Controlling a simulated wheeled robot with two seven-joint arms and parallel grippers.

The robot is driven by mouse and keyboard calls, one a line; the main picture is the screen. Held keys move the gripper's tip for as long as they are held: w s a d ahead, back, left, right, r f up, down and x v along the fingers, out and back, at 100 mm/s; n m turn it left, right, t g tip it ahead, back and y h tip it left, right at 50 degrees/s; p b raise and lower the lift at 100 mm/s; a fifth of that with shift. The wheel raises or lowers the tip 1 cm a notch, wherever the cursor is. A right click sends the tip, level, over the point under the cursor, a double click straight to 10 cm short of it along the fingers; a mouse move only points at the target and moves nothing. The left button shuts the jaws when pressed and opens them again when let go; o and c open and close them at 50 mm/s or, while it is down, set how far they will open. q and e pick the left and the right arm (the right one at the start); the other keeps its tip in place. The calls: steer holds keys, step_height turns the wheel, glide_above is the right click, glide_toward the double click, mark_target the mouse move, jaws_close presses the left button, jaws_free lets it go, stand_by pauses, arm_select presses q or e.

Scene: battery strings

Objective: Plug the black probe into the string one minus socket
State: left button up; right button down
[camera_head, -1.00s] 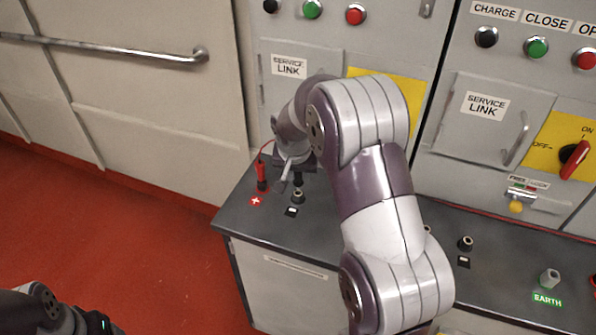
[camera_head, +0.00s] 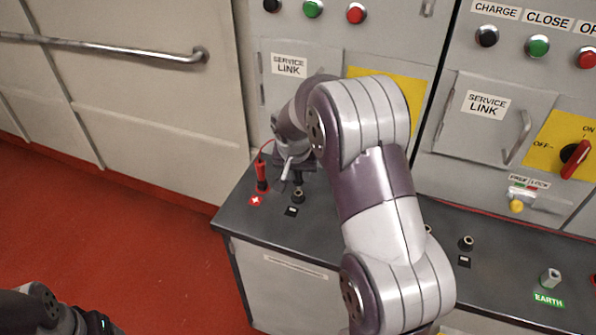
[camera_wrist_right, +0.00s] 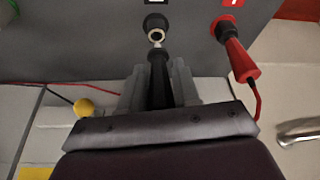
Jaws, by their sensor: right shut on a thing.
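My right gripper (camera_wrist_right: 158,88) is shut on the black probe (camera_wrist_right: 159,82), whose body shows between the fingers in the right wrist view. The probe's front end is close to the open mouth of the black minus socket (camera_wrist_right: 155,27); I cannot tell whether they touch. In the head view this socket (camera_head: 298,195) stands on the grey counter, behind its black label (camera_head: 291,211). My right gripper (camera_head: 290,168) is just behind it, partly hidden by my wrist. Of my left arm, only a part shows at the lower left corner; its fingers are out of view.
A red probe (camera_head: 262,175) stands upright at the red plus label (camera_head: 255,201), left of my gripper, with a red cable. Another black socket (camera_head: 466,243) and the earth post (camera_head: 550,278) stand further right on the counter (camera_head: 320,228). Cabinet fronts rise behind.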

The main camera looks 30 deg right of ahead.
mark_target(298, 184)
steer(key=shift+f+b, duration=1.45)
steer(key=shift+f, duration=0.3)
steer(key=c, duration=0.7)
jaws_free()
steer(key=shift+c, duration=0.2)
steer(key=v, duration=1.2)
steer(key=shift+r, duration=0.3)
steer(key=shift+s+a, duration=0.1)
